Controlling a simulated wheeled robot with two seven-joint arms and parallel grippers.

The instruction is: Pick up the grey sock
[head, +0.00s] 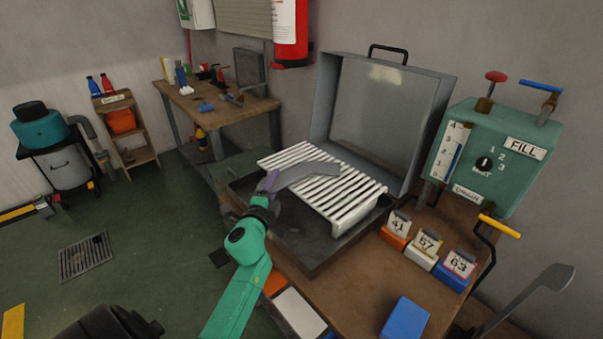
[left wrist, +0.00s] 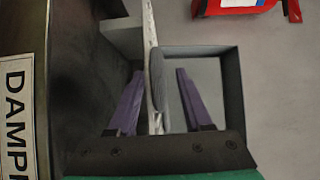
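The grey sock (head: 308,174) lies flat over the white slatted rack (head: 345,207) in the head view, its left end reaching the rack's edge. My left gripper (head: 268,184), with purple fingers on a green arm, is at that left end. In the left wrist view, the sock (left wrist: 160,80) shows edge-on between the two fingers of my left gripper (left wrist: 160,100). Gaps show on both sides of it, so the fingers look open around it and not closed. My right gripper is not in view.
The rack sits in a dark tray (head: 318,262) before an open grey lidded case (head: 385,115). Numbered blocks (head: 427,250) and a blue block (head: 405,319) stand on the bench at right. A green control box (head: 495,160) is behind them. A "DAMP" label (left wrist: 17,118) shows close at left in the wrist view.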

